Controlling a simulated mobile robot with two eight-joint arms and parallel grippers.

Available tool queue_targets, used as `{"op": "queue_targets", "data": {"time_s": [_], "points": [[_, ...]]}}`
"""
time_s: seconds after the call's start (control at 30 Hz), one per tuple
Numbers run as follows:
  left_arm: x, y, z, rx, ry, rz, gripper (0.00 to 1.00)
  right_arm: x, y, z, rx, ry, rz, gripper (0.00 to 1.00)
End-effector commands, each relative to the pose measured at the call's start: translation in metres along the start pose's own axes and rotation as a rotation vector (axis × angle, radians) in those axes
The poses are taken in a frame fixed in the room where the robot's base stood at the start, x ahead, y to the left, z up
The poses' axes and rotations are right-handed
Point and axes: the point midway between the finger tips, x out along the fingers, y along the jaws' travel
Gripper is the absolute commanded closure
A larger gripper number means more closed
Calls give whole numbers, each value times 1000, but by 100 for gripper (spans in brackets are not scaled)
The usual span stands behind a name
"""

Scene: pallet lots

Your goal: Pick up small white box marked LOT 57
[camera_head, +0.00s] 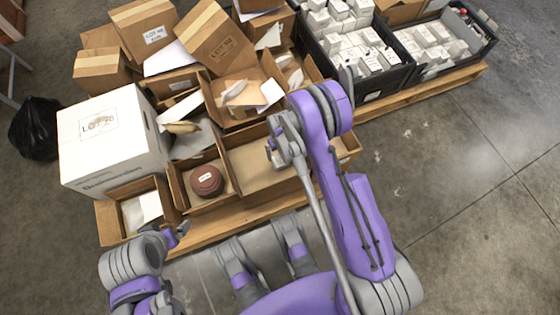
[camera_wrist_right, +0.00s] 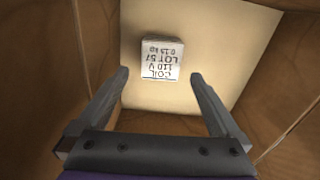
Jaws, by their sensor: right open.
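The small white box (camera_wrist_right: 162,58) marked COIL, 110 V, LOT 57 lies on the pale floor of an open cardboard carton (camera_wrist_right: 225,35). Its print is upside down in the right wrist view. My right gripper (camera_wrist_right: 159,76) is open, its two fingertips on either side of the box's near end in the picture, with gaps to both sides. Whether the tips are at its height I cannot tell. In the head view my right arm reaches over an open carton (camera_head: 245,150) and the small box is not visible. My left gripper (camera_head: 181,233) is low at the left, its jaws unclear.
The carton's walls rise around my right gripper. Beside it stand a carton with a brown round item (camera_head: 207,181), a large white box (camera_head: 100,140) and several open cartons on a wooden pallet (camera_head: 220,232). Black crates (camera_head: 395,78) of white boxes stand at the back right.

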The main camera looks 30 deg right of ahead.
Motion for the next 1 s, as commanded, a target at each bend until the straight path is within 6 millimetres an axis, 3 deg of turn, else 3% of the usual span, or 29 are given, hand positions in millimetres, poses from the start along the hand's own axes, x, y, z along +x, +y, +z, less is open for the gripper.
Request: {"op": "queue_targets", "data": {"time_s": [0.5, 0.77, 0.83, 1.0], "points": [[16, 0, 3, 0, 1, 0, 0, 58, -1, 3, 0, 1, 0, 0], [16, 0, 3, 0, 1, 0, 0, 61, -1, 4, 0, 1, 0, 0], [16, 0, 3, 0, 1, 0, 0, 61, -1, 4, 0, 1, 0, 7], [16, 0, 3, 0, 1, 0, 0, 61, -1, 4, 0, 1, 0, 38]]}}
